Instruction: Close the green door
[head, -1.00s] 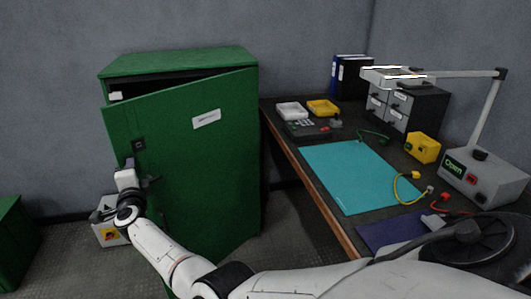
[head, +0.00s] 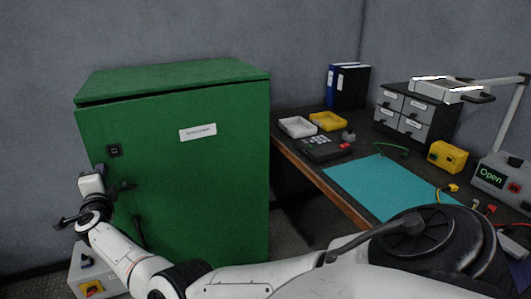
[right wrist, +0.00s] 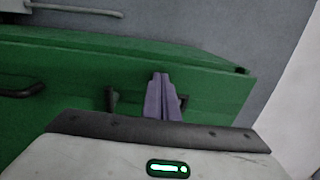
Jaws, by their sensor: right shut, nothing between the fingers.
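The green door (head: 195,205) is on the front of the green cabinet (head: 180,78). It sits almost flush, with a thin dark line under the cabinet top at the upper left. It has a white label (head: 198,132), a small black latch plate (head: 114,150) and a dark handle (head: 122,187). My right gripper (head: 99,169) is at the door's left edge, near the handle. In the right wrist view its purple fingers (right wrist: 162,98) are together and empty, against or very near the green surface; contact is unclear. My left gripper is not in view.
A workbench to the right holds a teal mat (head: 378,187), trays, a black keypad device (head: 322,148), drawers (head: 405,112), a yellow box (head: 447,156) and a lamp (head: 452,90). A grey box with a yellow label (head: 92,288) stands low at the left.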

